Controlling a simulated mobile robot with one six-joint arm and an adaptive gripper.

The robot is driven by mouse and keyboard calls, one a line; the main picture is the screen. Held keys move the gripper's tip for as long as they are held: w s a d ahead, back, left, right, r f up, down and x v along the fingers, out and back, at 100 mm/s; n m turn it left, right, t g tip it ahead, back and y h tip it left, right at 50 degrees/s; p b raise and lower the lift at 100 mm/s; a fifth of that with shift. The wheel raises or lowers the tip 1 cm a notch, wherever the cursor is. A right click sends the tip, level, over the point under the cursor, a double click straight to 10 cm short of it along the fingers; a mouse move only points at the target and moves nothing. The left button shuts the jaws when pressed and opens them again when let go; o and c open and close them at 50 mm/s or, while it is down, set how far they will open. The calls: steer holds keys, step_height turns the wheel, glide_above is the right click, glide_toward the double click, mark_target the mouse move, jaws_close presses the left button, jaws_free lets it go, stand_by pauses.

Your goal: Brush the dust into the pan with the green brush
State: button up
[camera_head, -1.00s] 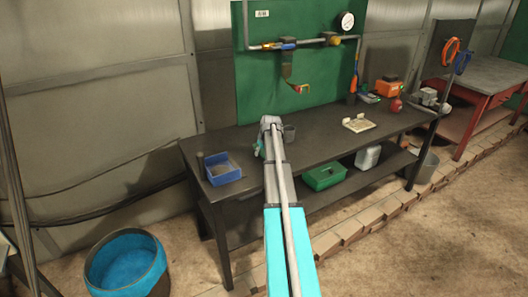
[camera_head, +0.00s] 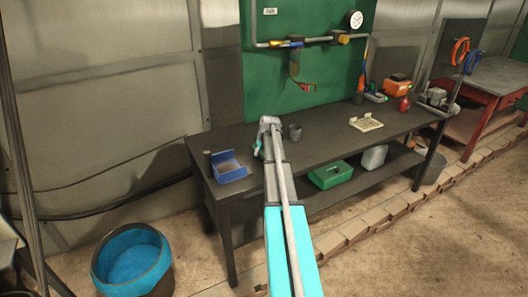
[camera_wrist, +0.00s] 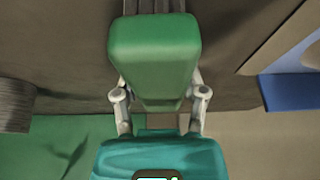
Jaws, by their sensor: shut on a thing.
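My gripper (camera_wrist: 160,97) is shut on a green block-shaped thing, which I take for the green brush (camera_wrist: 155,55). The brush fills the middle of the wrist view, between the two pale fingers. Its bristles are not clear. In the head view my arm reaches over the dark bench, and a small green bit shows at its end; the grip itself is too small to make out. A blue open-topped holder (camera_head: 228,172), possibly the pan, sits on the bench left of my arm's end. A blue edge (camera_wrist: 290,90) shows at the wrist view's right. I cannot make out the dust.
A grey cup (camera_head: 295,132) stands just right of my arm's end on the dark bench (camera_head: 320,143). A pale tray (camera_head: 366,124) lies farther right. An orange box (camera_head: 397,88) and a red bottle (camera_head: 404,104) stand at the right end. A green pipe board rises behind.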

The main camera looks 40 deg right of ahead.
mark_target(253, 158)
steer(key=shift+a, duration=0.1)
stand_by(0.3)
steer(key=shift+w+a+f, duration=0.1)
steer(key=shift+w+a, duration=0.1)
steer(key=shift+a, duration=0.6)
steer(key=shift+w+a, duration=0.15)
steer(key=shift+a, duration=0.65)
steer(key=shift+a, duration=0.15)
steer(key=shift+w+a, duration=0.25)
steer(key=shift+a, duration=0.5)
steer(key=shift+w+a, duration=0.25)
steer(key=shift+a, duration=0.5)
steer(key=shift+r+p, duration=3)
steer(key=shift+r, duration=0.1)
